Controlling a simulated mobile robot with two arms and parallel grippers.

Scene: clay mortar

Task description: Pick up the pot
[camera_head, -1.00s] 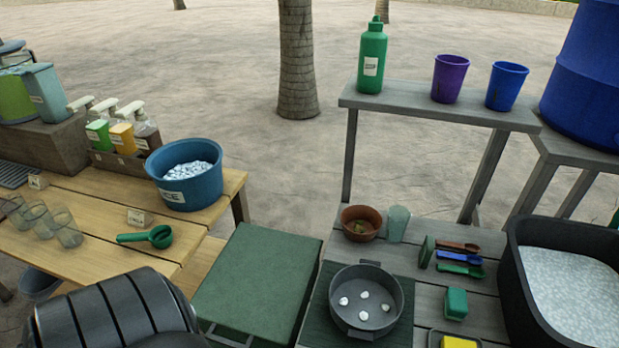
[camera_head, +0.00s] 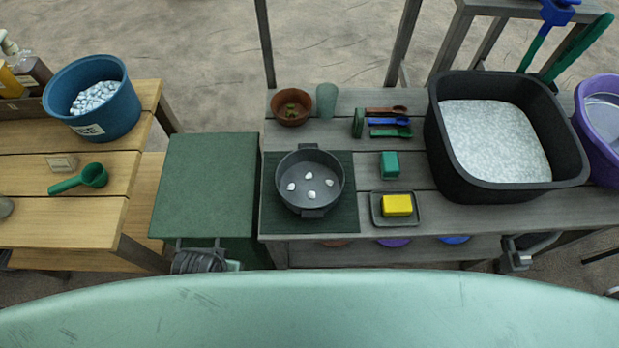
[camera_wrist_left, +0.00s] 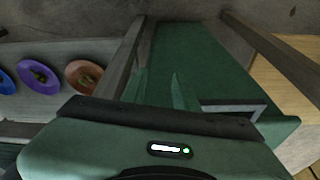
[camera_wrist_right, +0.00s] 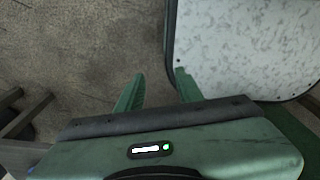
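The pot (camera_head: 310,184) is dark grey and round, with two small side handles. It stands upright on a dark green mat (camera_head: 345,219) on the grey wooden table, with several white stones inside. No gripper touches it. My left gripper (camera_wrist_left: 159,84) is open and empty in its wrist view, with the green box and table frame beyond its fingers; the pot is not visible there. My right gripper (camera_wrist_right: 160,77) is open and empty in its wrist view, above bare ground. I cannot make out either gripper's fingers in the head view.
A green box (camera_head: 205,185) stands left of the grey table (camera_head: 285,247). Behind the pot are a brown bowl (camera_head: 292,107) and a glass (camera_head: 327,100). To its right are a tray (camera_head: 417,221) with a yellow block (camera_head: 397,205), a green block (camera_head: 389,165) and a large black tub (camera_head: 436,150).

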